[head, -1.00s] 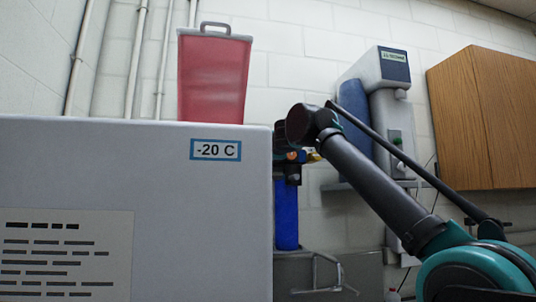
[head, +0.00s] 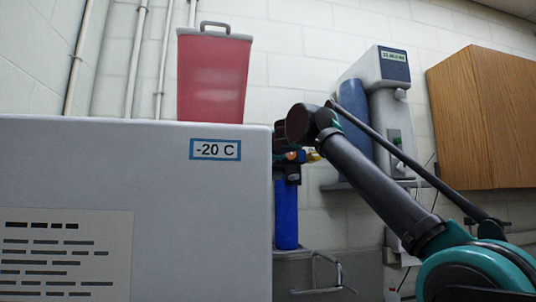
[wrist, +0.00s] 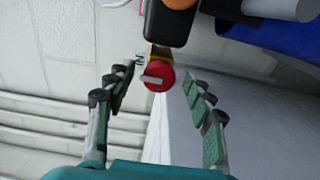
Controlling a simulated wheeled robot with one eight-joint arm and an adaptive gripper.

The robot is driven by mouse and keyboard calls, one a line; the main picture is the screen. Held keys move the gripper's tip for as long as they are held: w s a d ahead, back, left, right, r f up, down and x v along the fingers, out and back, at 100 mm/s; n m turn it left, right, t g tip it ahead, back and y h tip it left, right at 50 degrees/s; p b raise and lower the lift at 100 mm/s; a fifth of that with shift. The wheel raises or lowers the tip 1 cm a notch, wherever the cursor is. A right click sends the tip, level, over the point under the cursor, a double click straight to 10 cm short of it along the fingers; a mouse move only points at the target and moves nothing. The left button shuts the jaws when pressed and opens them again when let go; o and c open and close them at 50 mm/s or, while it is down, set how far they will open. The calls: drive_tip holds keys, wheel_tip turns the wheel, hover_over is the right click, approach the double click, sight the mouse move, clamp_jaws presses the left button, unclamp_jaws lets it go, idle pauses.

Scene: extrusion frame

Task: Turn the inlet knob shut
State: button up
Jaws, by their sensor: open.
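The inlet knob (wrist: 157,77) is red with a pale grey bar across its face, in the middle of the wrist view. A yellow ring or fitting (wrist: 158,59) shows just behind it, below a black body (wrist: 166,22). My gripper (wrist: 155,92) is open, with one finger on each side of the knob in the picture and visible gaps to both. Depth between fingertips and knob is hard to judge. In the head view a yellow fitting (head: 312,155) shows beside the dark top of a blue canister (head: 286,215). The red knob and my fingers cannot be made out there.
A large white -20 C freezer (head: 200,210) fills the left, with a red bin (head: 213,75) on top. A white wall unit (head: 384,68) and a wooden cabinet (head: 485,118) are at the right. Pipes (wrist: 50,125) run along the wall.

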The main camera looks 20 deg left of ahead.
drive_tip(key=v, duration=1.2)
drive_tip(key=shift+d+f, duration=0.1)
idle(0.4)
